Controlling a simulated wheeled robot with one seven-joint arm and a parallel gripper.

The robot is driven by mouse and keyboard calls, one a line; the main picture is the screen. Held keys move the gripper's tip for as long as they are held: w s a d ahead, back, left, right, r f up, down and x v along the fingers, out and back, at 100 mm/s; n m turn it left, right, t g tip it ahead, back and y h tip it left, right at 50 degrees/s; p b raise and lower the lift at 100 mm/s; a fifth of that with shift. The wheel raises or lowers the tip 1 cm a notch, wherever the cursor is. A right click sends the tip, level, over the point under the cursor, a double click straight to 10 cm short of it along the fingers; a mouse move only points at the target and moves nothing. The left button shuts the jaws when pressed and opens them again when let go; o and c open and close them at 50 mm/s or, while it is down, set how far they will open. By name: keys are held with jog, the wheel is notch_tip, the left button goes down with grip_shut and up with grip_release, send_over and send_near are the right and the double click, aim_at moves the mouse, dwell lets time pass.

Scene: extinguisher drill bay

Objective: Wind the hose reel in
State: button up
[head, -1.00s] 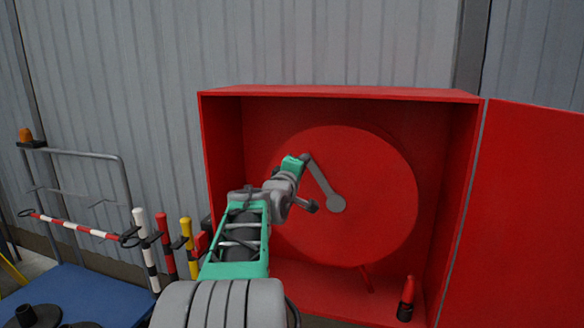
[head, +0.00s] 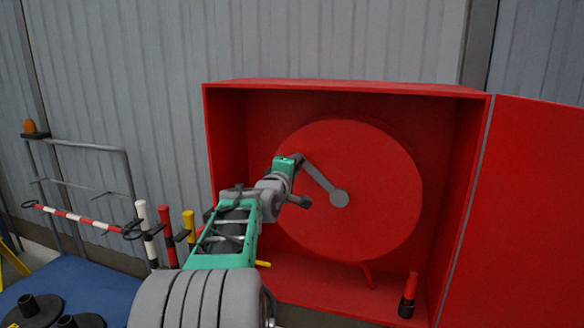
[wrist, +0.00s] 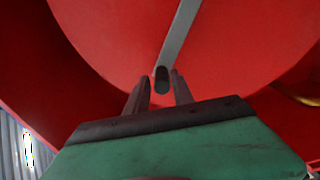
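The hose reel (head: 375,220) is a large red disc inside an open red cabinet. Its grey crank arm (head: 322,181) runs from the hub up and to the left. My gripper (head: 297,160) is at the crank's outer end. In the wrist view, the dark crank handle (wrist: 162,82) stands between the two fingers of my gripper (wrist: 160,84), which are closed around it. The crank arm also shows there (wrist: 180,35). In the head view my wrist hides the handle, and my arm covers the reel's left edge.
The cabinet door (head: 525,200) stands open at the right. At the left are a blue trolley (head: 75,275) with a rail, several striped posts and black bases.

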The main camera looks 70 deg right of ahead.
jog(key=shift+o, duration=1.1)
jog(key=shift+s+d+f, duration=0.1)
jog(key=shift+s+f, duration=0.05)
